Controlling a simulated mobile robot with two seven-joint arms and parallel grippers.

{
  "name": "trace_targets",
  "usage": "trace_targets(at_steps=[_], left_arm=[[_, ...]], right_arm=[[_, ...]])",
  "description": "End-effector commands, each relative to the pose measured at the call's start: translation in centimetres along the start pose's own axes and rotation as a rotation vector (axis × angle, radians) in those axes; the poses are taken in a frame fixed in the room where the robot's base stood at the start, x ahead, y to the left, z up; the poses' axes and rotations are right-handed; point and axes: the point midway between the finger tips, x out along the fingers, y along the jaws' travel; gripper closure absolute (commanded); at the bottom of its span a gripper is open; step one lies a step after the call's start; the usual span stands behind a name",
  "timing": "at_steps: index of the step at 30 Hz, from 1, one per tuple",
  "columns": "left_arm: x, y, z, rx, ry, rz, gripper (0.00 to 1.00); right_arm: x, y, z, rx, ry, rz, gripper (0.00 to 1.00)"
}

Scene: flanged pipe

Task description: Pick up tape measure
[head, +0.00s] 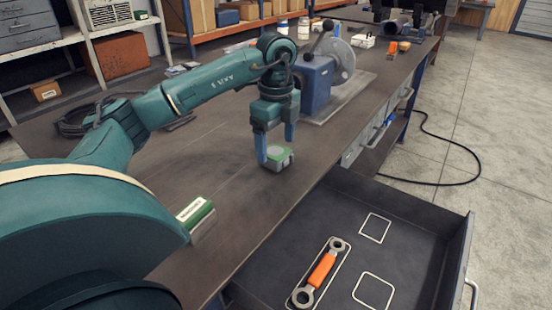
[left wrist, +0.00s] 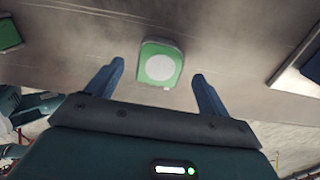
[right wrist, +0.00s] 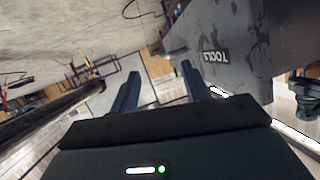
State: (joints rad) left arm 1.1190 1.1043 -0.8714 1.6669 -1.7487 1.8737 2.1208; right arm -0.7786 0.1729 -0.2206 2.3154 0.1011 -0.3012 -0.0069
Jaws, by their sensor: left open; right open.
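The tape measure (head: 280,157), a small grey block with a green top, sits on the workbench near its drawer-side edge. In the left wrist view the tape measure (left wrist: 160,64) shows a pale round disc on its green face. My left gripper (head: 275,146) points down over it, open. In the left wrist view its fingers stand to either side of the tape measure, which lies slightly beyond the tips; I cannot tell whether they touch it. My right gripper (right wrist: 160,70) is open and empty, near a grey panel marked TOOLS; it is outside the head view.
An open drawer (head: 320,215) below the bench holds an orange-handled wrench (head: 322,270) beside empty outlines. A green-and-white box (head: 195,212) lies near my left arm. A blue machine with a wheel (head: 318,80) stands behind the gripper. Cable coils lie at the left.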

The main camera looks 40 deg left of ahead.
Motion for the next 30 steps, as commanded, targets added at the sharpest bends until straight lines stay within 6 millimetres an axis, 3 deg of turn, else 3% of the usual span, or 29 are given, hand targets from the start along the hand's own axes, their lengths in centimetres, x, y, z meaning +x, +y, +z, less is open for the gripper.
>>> trace_targets(at_steps=[6, 14, 30], left_arm=[[2.9, 0.1, 0.1, 0.001, -0.001, 0.002, 0.20], [3.1, 0.1, 0.0, 0.001, 0.000, 0.000, 0.20], [3.1, 0.1, 0.0, 0.001, 0.000, 0.000, 0.63]], right_arm=[[-0.2, 0.1, 0.2, -0.002, 0.005, 0.003, 0.53], [-0.5, 0.1, 0.4, 0.000, -0.003, 0.004, 0.53], [-0.3, 0.1, 0.1, -0.003, 0.006, 0.003, 0.53]])
